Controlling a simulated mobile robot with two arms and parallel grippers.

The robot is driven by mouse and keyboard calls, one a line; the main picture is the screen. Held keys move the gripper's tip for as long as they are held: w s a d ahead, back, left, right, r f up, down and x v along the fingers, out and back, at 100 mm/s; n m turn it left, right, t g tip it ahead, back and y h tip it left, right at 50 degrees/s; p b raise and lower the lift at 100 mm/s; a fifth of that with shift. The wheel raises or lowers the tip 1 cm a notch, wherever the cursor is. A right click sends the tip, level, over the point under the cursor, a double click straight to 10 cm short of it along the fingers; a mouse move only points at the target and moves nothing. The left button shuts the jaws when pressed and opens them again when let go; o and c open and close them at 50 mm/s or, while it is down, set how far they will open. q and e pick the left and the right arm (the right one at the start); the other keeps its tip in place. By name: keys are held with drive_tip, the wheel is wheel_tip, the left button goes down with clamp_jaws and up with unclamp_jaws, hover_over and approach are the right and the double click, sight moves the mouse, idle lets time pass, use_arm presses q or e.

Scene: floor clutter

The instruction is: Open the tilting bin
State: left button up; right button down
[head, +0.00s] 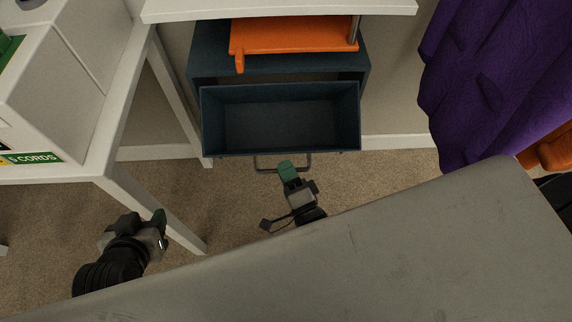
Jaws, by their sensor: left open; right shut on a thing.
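The tilting bin (280,153) is a dark blue-grey open box in the middle of the head view. It is tipped forward out of its dark cabinet (209,60), and its empty inside shows. A thin metal bar handle (265,169) runs along its front below the rim. My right gripper (286,167) is at the handle with its green fingertips shut on it; the exact contact is partly hidden by the fingers. My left gripper (159,219) is open and empty at the lower left, near a white table leg and apart from the bin.
A white table (110,150) with white boxes (60,75) stands at left. An orange object (290,35) lies on top of the cabinet, under a white shelf (280,9). Purple cloth (490,80) hangs at right. A grey surface (400,245) fills the foreground. Carpet is clear around the handle.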

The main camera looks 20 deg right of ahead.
use_arm(q)
drive_tip(key=shift+w+r, duration=0.1)
drive_tip(key=shift+w, duration=0.05)
use_arm(e)
drive_tip(key=shift+s+f, duration=0.1)
drive_tip(key=shift+f, duration=0.1)
drive_tip(key=c, duration=1.2)
unclamp_jaws()
use_arm(q)
drive_tip(key=shift+s+a+f+g+p, duration=0.2)
drive_tip(key=shift+s+f+g, duration=0.15)
drive_tip(key=shift+s+g, duration=0.15)
drive_tip(key=shift+s+a+f+g+p, duration=0.15)
drive_tip(key=shift+s+f+g, duration=0.25)
drive_tip(key=shift+s, duration=0.15)
use_arm(e)
drive_tip(key=v, duration=1)
drive_tip(key=shift+s, duration=0.35)
drive_tip(key=shift+w, duration=0.1)
